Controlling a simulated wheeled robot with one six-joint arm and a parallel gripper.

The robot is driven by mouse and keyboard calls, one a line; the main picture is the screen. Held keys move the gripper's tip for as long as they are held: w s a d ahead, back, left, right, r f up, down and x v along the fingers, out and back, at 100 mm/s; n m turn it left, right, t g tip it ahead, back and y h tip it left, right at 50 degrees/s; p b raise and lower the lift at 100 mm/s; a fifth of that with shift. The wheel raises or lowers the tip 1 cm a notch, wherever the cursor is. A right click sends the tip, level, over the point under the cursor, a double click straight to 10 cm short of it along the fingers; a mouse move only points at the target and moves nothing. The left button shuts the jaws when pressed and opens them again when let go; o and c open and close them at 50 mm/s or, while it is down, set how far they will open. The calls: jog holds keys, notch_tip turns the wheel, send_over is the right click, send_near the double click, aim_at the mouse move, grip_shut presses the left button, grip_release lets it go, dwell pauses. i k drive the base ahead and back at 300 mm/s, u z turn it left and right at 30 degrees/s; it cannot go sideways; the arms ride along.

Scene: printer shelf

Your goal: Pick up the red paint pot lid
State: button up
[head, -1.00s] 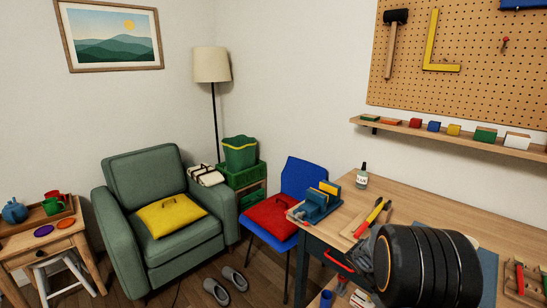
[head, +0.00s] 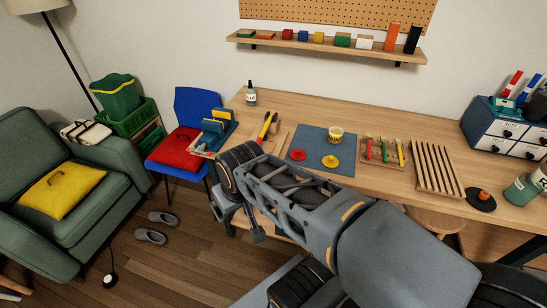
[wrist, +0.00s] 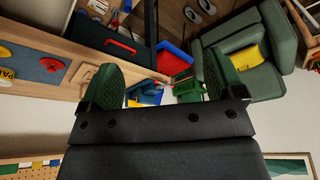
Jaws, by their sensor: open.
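The red paint pot lid (head: 298,154) lies flat on the left part of a blue mat (head: 311,140) on the workbench. A yellow lid (head: 330,161) lies to its right, and a yellow labelled paint pot (head: 336,135) stands behind that. The wrist view shows the red lid (wrist: 52,64) at the left, well outside my fingers. My gripper (wrist: 160,75) is open, with two green-padded fingers wide apart and nothing between them. In the head view my arm crosses in front of the bench; its fingertips are not clear there.
The workbench (head: 290,108) also holds a blue tool holder (head: 214,130), a glue bottle (head: 251,96), a slatted wooden rack (head: 437,167) and a drawer box (head: 503,130). A chair with a red cushion (head: 182,147) and a green armchair (head: 60,190) stand left.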

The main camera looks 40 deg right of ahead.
aim_at(296, 155)
jog(key=z, duration=0.05)
jog(key=k, duration=1)
jog(key=z, duration=0.7)
jog(key=i, duration=0.8)
jog(key=z, duration=0.55)
